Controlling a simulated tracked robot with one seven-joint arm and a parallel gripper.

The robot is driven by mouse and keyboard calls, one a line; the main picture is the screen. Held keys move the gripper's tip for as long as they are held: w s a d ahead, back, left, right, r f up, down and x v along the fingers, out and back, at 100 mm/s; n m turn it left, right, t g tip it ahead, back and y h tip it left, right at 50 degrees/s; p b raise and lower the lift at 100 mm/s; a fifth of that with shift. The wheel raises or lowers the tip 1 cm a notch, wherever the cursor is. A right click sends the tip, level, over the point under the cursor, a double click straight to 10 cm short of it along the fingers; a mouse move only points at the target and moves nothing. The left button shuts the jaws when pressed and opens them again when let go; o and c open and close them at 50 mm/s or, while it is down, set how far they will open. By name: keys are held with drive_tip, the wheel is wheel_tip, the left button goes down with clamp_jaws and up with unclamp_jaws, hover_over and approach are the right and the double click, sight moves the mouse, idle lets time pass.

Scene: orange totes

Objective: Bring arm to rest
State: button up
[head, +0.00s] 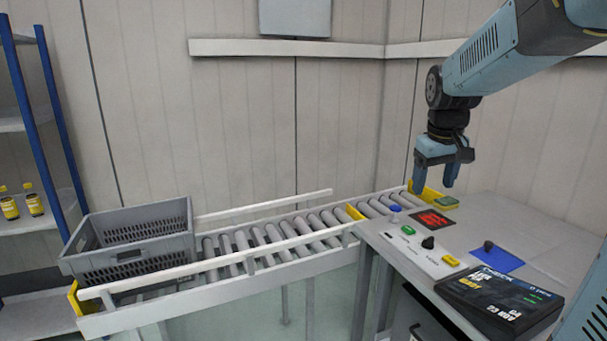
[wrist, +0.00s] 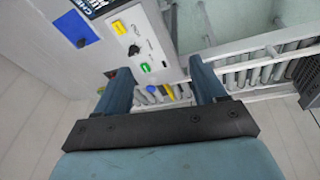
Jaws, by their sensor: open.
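My gripper (head: 449,184) hangs from my raised arm on the right of the head view, fingers pointing down. It is above the far end of the table, near a yellow end stop. Its two blue fingers are apart with nothing between them. The wrist view also shows my gripper (wrist: 161,92) open, with the control panel and rollers beyond it.
A grey crate (head: 135,262) sits on the left end of the roller conveyor (head: 262,240). The table bears a control panel (head: 425,252), a blue pad (head: 498,260) and a black device (head: 498,303). Shelves with yellow bottles (head: 33,204) stand far left.

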drive_tip(key=s+a+m+t, duration=0.1)
drive_tip(key=s+a, duration=0.1)
drive_tip(key=s, duration=0.7)
drive_tip(key=s+a+f+m+t+y, duration=0.1)
drive_tip(key=s+a, duration=0.2)
drive_tip(key=s, duration=0.7)
drive_tip(key=shift+s+f+t, duration=0.2)
drive_tip(key=shift+s+t, duration=0.05)
drive_tip(key=shift+t, duration=0.15)
drive_tip(key=shift+c, duration=0.3)
